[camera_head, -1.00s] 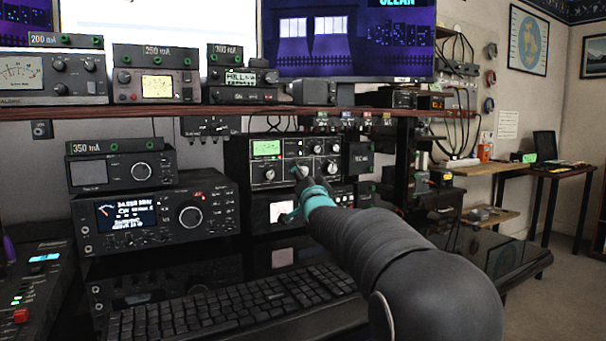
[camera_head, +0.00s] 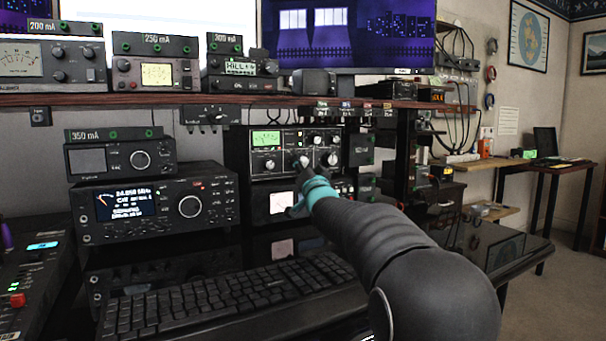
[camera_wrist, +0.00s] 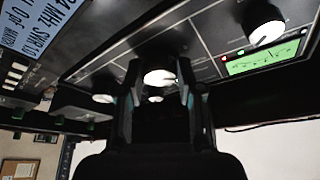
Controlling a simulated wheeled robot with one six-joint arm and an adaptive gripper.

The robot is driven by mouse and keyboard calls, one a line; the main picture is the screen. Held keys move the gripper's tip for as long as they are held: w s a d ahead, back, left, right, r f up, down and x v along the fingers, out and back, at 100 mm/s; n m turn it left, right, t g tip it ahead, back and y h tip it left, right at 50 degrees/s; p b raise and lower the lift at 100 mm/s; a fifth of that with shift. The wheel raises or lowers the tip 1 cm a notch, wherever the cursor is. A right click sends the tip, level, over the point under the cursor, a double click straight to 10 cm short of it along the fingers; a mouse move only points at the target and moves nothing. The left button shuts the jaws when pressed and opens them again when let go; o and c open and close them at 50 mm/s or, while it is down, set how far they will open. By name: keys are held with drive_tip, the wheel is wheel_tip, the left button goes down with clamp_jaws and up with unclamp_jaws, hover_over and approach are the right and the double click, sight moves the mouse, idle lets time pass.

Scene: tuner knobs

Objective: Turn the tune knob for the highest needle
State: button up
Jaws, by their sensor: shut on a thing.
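The tuner (camera_head: 258,188) is a black box under the shelf with a green lit meter (camera_head: 266,138) and several white-faced knobs. My gripper (camera_head: 303,171) is at its front panel, at the lower middle knob (camera_head: 305,161). In the wrist view my gripper (camera_wrist: 158,85) has one dark finger on each side of a white-faced knob (camera_wrist: 158,77) and is shut on it. The green meter (camera_wrist: 262,57) shows at the right of that view, with another knob (camera_wrist: 265,24) above it. The needle is too small to read, and the knob's label cannot be made out.
A radio (camera_head: 150,205) with a lit screen stands left of the tuner. A keyboard (camera_head: 230,290) lies on the glossy desk in front. The wooden shelf (camera_head: 230,99) with more meters and radios runs above the tuner. The floor at the right is clear.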

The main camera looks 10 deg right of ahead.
drive_tip(key=shift+d+n+y, duration=0.1)
drive_tip(key=shift+n+y, duration=0.7)
drive_tip(key=shift+n, duration=0.7)
drive_tip(key=o, duration=1.2)
drive_tip(key=shift+c, duration=0.2)
drive_tip(key=v, duration=0.7)
drive_tip(key=shift+s, duration=0.2)
drive_tip(key=shift+f, duration=0.15)
